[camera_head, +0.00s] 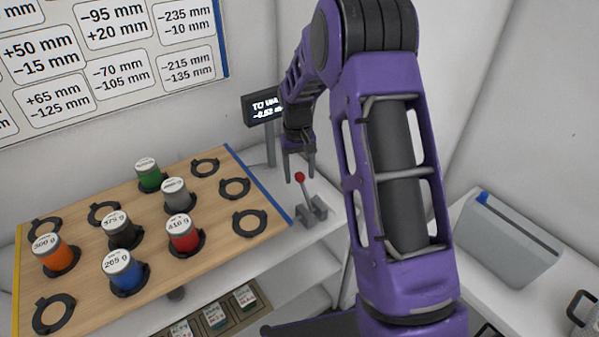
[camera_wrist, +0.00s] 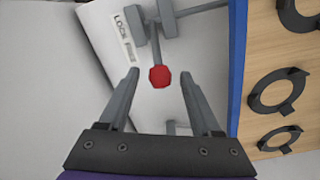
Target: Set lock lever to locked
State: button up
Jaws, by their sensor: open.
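The lock lever has a red ball knob (camera_head: 300,177) on a thin grey stem, rising from a grey bracket (camera_head: 313,211) beside the board's right edge. In the head view its stem leans slightly left. My gripper (camera_head: 299,168) points down above the knob, its fingers apart and empty. In the wrist view the knob (camera_wrist: 159,77) shows between the two open fingertips, apart from both. A small label (camera_wrist: 124,38) beside the bracket seems to read "LOCK" and "FREE". I cannot tell for sure which end the lever is at.
A tilted wooden board (camera_head: 215,225) with blue edge, black rings and several coloured jars stands left of the lever. A small display (camera_head: 264,108) stands behind it on a post. A grey bin (camera_head: 508,240) is at the right. White walls enclose the area.

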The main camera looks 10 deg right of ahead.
jog(key=shift+c, duration=0.2)
grip_shut()
dwell(1.1)
